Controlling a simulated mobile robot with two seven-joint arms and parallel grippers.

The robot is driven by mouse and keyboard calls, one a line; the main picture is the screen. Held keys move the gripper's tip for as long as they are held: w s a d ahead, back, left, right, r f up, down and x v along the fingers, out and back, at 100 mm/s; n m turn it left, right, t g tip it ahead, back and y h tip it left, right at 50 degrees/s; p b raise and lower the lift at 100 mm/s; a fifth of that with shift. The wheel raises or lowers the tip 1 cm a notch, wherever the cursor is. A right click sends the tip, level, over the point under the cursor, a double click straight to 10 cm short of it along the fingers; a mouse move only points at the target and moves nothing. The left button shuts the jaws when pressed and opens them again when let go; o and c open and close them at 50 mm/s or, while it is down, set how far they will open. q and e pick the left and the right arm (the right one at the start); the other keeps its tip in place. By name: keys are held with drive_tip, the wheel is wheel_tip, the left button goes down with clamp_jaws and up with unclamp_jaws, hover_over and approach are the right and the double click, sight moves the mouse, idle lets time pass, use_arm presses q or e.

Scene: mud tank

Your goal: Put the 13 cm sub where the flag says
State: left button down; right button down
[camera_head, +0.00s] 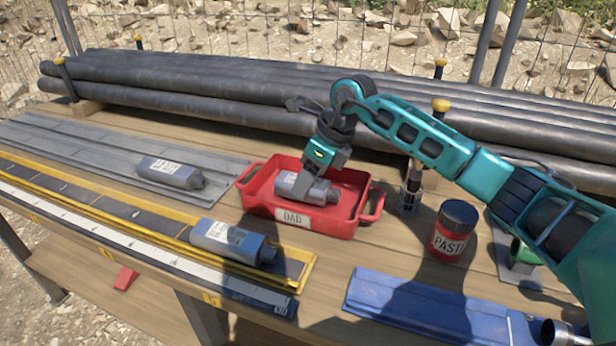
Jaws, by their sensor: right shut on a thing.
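My right gripper (308,182) reaches down from the right into a red tray (258,207) and is shut on a short grey sub (287,184) with a pale label. The fingers cover part of this sub, and it lies low between the tray walls; I cannot tell whether it touches the floor. A second grey sub (170,172) lies on the grey ribbed rack at left. A third grey sub (228,240) lies on the yellow-edged rack in front. Their lengths cannot be read. No flag is clearly seen. My left gripper is not in view.
The tray's front label seems to read "BAD" or "DAD". A red jar (449,240) marked "PASTE" and a small dark holder (409,197) stand right of it. A blue rail (430,305) lies in front; long dark pipes (200,85) run behind. A white ruler strip (130,241) edges the bench.

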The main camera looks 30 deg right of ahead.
drive_tip(key=c, duration=0.6)
unclamp_jaws()
drive_tip(key=shift+r, duration=0.1)
drive_tip(key=o, duration=0.6)
wheel_tip(320, 180, up, 6)
drive_tip(key=p, duration=0.5)
drive_tip(key=shift+r, duration=0.5)
drive_tip(key=shift+f, duration=0.1)
